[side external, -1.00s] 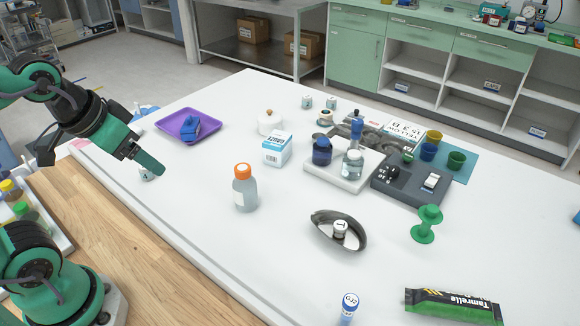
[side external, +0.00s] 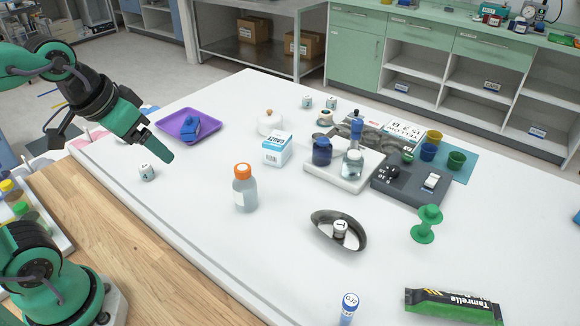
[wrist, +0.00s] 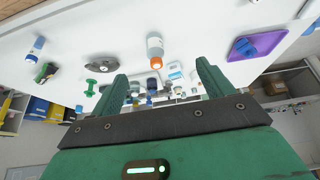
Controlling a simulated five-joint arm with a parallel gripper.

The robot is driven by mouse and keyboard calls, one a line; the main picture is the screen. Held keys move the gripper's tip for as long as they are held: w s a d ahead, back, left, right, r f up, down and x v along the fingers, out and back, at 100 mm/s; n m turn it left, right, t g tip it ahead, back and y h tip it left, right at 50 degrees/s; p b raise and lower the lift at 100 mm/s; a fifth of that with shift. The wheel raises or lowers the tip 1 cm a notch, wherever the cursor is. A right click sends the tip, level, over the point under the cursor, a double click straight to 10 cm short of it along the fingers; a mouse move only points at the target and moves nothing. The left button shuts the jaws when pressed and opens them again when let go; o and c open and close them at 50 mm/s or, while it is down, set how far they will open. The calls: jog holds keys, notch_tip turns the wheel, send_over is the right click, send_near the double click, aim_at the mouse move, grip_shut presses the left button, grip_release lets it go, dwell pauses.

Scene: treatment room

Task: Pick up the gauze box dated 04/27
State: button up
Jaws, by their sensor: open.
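A white and blue gauze box (side external: 277,148) stands upright on the white table, behind the orange-capped bottle. Its date is too small to read. It also shows small in the wrist view (wrist: 175,74), between the finger lines. My gripper (side external: 166,155) is above the table's left part, left of the box and well apart from it. In the wrist view my gripper (wrist: 161,68) has its two green fingers spread, with nothing between them.
An orange-capped bottle (side external: 245,188) stands in front of the box. A purple tray (side external: 213,122) holds a blue item. A white tray (side external: 333,180) with jars is right of the box.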

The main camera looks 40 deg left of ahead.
jog(key=w+r+g, duration=0.2)
jog(key=w+r, duration=0.1)
jog(key=w, duration=0.9)
jog(key=n+g, duration=0.2)
send_over(277, 138)
jog(key=s+d, duration=0.1)
jog(key=s, duration=0.6)
notch_tip(277, 138, down, 8)
jog(key=shift+g, duration=0.7)
jog(key=w+f, duration=0.2)
jog(key=f, duration=0.2)
jog(key=w+f, duration=0.2)
jog(key=f, duration=0.2)
jog(key=w+a+f, duration=0.1)
jog(key=w+f, duration=0.1)
jog(key=f, duration=0.2)
jog(key=shift+w, duration=0.35)
jog(key=shift+w+f, duration=0.15)
jog(key=shift+f, duration=0.25)
jog(key=shift+f, duration=1.3)
jog(key=shift+f, duration=0.1)
